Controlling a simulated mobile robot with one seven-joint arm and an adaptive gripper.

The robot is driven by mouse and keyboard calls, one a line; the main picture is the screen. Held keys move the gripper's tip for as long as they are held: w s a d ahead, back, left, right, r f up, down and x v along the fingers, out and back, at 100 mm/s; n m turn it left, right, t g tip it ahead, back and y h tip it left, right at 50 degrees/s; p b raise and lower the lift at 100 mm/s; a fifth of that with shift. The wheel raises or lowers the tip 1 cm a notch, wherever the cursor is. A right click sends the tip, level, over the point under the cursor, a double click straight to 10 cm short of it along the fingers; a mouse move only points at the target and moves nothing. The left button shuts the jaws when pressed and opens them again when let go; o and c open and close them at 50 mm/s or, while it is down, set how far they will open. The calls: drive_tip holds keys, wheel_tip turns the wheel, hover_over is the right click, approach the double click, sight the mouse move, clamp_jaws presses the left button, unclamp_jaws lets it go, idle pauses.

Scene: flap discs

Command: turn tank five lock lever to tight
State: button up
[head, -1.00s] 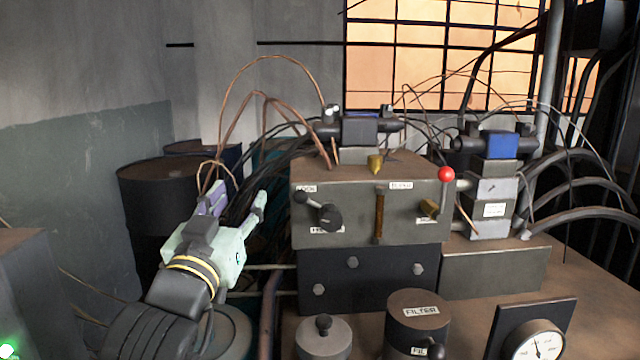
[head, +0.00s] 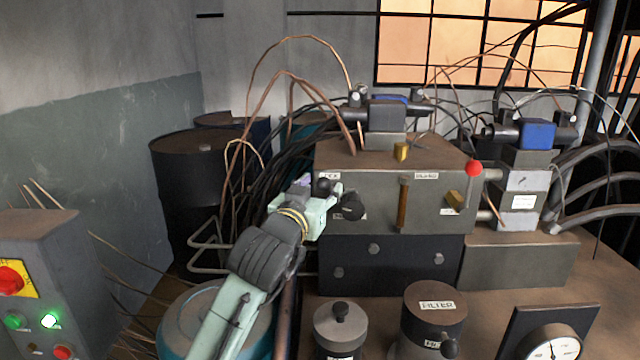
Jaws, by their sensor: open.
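The lock lever (head: 352,207) is a black lever on the left of the grey valve box's front face. Its round black knob (head: 323,186) points up and left from the dark hub, below a small white label that seems to read LOCK. My gripper (head: 325,190) is pale green and open, at the knob's left side. Its fingertips are close around or beside the knob; I cannot tell whether they touch. Part of the lever's left side and a lower label are hidden behind my gripper. No tank number is readable.
The grey box (head: 432,215) also carries a brass bar, a brass knob and a red ball lever (head: 474,168). Filter canisters (head: 434,325) and a gauge (head: 552,345) stand in front. Wires hang behind my gripper. A control box (head: 45,265) is at the left.

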drive_tip(key=shift+w+d, duration=0.1)
drive_tip(key=shift+w, duration=0.15)
drive_tip(key=shift+c, duration=0.6)
clamp_jaws()
